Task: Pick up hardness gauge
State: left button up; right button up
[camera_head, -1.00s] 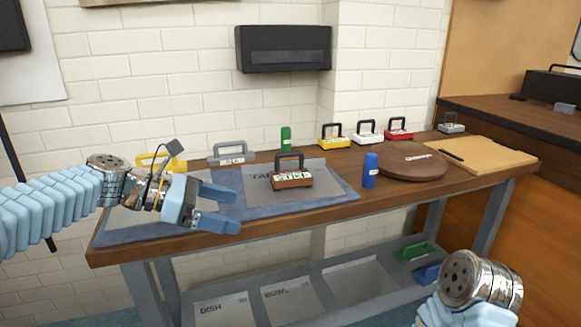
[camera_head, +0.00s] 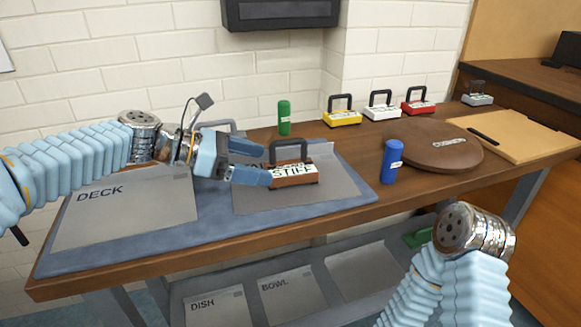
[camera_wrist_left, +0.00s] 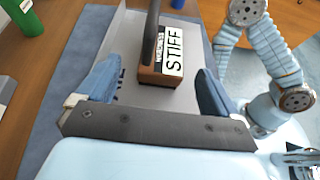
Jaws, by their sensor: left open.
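The hardness gauge (camera_head: 293,174) is a brown block with a white label reading STIFF and a dark upright handle. It stands on a grey panel (camera_head: 318,198) on the bench. In the left wrist view the gauge (camera_wrist_left: 164,62) lies ahead, between and beyond the two blue fingertips. My left gripper (camera_head: 262,162) is open and empty just left of the gauge; its lower fingertip overlaps the block's left end in the head view. I cannot tell whether they touch. The hand of my right arm is not visible.
A blue cylinder (camera_head: 392,161) and a round brown board (camera_head: 440,152) stand to the right. A green cylinder (camera_head: 284,118) and yellow (camera_head: 342,117), white (camera_head: 383,111) and red (camera_head: 418,107) handled blocks stand behind. A DECK panel (camera_head: 130,214) lies left.

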aim_at(285, 167)
pick_arm(q)
jog(key=x, duration=0.7)
jog(key=shift+d, duration=0.3)
jog(key=shift+c, duration=0.2)
jog(key=shift+r, duration=0.15)
jog(key=c, duration=1.3)
